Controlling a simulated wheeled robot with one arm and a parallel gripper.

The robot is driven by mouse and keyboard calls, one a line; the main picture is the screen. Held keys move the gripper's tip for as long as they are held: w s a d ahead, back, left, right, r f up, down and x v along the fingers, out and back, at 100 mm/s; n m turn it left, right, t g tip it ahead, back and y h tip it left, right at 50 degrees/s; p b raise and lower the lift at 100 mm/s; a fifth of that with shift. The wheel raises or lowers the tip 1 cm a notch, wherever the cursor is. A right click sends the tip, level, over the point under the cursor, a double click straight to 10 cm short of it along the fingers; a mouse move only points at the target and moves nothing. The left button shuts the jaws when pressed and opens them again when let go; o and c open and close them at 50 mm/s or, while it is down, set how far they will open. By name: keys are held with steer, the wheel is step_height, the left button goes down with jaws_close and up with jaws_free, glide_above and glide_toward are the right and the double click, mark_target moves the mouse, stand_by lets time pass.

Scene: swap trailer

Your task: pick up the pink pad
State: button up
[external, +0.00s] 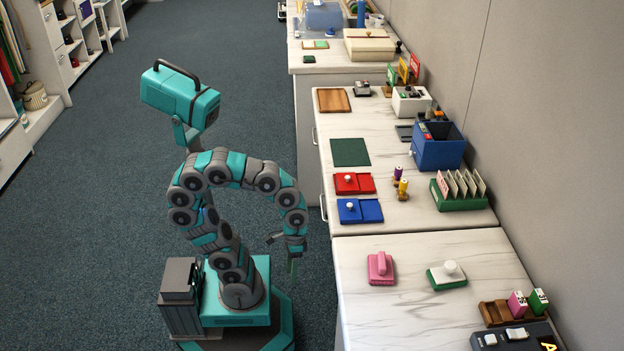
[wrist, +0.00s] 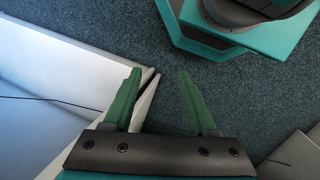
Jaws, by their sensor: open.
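The pink pad (external: 380,268) lies on the near white marbled counter (external: 420,305), close to its left edge, with a raised pink grip on top. My gripper (external: 292,262) hangs fingers down beside the counter's left edge, left of the pink pad and apart from it. In the wrist view my gripper (wrist: 160,95) shows two green fingers spread apart with nothing between them. Carpet and part of my base lie below it there. The pink pad is not in the wrist view.
A wooden rack (external: 497,313) with pink and green blocks is at the front right. Red (external: 353,183) and blue (external: 359,210) knobbed trays sit on the middle counter. Carpet left of the counters is open.

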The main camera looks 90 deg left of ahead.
steer(key=w+d+r+n+h+p, duration=0.25)
steer(key=d+r, duration=0.45)
steer(key=r, duration=0.5)
steer(key=w+d+r+n+h+p, duration=0.1)
steer(key=w+d+r+h+p, duration=0.25)
steer(key=d+r, duration=0.65)
steer(key=w+d+r+n+h+p, duration=0.2)
steer(key=d+r+h+p, duration=0.15)
steer(key=r, duration=1.15)
steer(key=n+h+b, duration=0.1)
steer(key=n+b, duration=0.6)
steer(key=n, duration=0.2)
glide_above(382, 255)
steer(key=a, duration=0.1)
steer(key=shift+a+f+m, duration=0.1)
steer(key=shift+f+m, duration=0.15)
steer(key=shift+f, duration=0.6)
steer(key=shift+w+a+f, duration=0.1)
steer(key=shift+f, duration=0.15)
steer(key=shift+f+b, duration=0.5)
steer(key=shift+f, duration=1.45)
step_height(382, 255, down, 2)
steer(key=shift+f+b, duration=0.1)
steer(key=shift+b, duration=0.25)
steer(key=shift+b+x, duration=0.3)
steer(key=shift+x, duration=0.95)
steer(key=shift+d+f, duration=0.25)
steer(key=shift+d, duration=0.05)
steer(key=shift+c, duration=0.2)
jaws_close()
